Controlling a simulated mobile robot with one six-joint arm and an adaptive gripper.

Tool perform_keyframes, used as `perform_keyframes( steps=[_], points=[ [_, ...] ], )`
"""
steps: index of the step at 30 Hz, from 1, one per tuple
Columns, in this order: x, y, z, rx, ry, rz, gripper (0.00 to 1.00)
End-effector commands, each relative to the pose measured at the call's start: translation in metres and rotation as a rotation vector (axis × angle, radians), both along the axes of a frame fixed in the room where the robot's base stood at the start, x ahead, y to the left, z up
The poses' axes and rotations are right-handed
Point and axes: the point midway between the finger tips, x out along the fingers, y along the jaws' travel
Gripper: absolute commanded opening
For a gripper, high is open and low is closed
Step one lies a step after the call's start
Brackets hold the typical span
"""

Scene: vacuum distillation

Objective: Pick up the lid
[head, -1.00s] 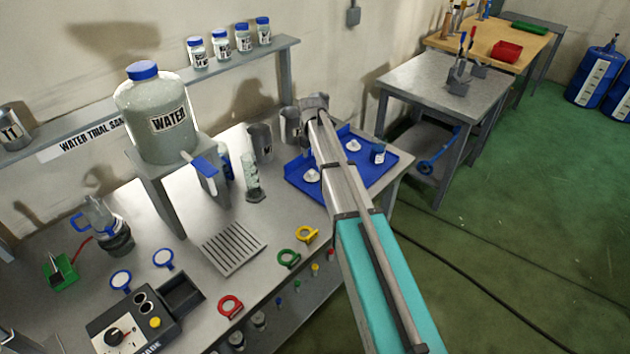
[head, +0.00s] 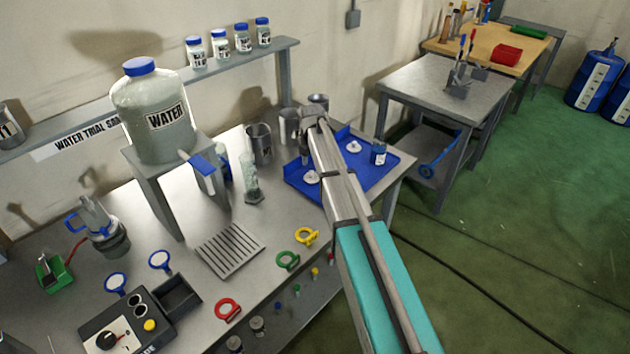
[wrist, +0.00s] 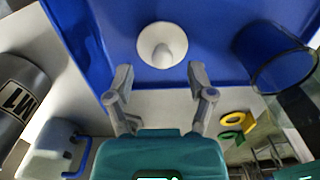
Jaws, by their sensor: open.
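A white lid (wrist: 162,46) with a round knob lies on the blue tray (wrist: 215,20) in the wrist view. My gripper (wrist: 160,82) is open and empty, with its fingertips apart just short of the lid. In the head view two small white lids lie on the tray, one left of my arm (head: 312,177) and one right of it (head: 354,147). I cannot tell which of them the wrist view shows. My gripper's fingers are hidden behind my arm in the head view.
A grey beaker marked M1 (wrist: 18,95) is at the left. Grey beakers (head: 259,143) stand left of the tray in the head view. Yellow (head: 306,236) and green rings lie nearer the table's front.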

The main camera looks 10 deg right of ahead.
Motion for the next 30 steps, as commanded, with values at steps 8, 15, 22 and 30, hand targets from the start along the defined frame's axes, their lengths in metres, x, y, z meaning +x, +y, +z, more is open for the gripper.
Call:
perform_keyframes(
  steps=[8,15,22,30],
  points=[
    [-0.002,0.001,-0.025,0.000,0.000,0.000,0.70],
    [-0.002,0.001,-0.033,0.000,0.000,0.000,0.70],
    [-0.002,0.001,-0.032,0.000,0.000,0.000,0.70],
    [-0.002,0.001,-0.032,0.000,0.000,0.000,0.70]
  ],
)
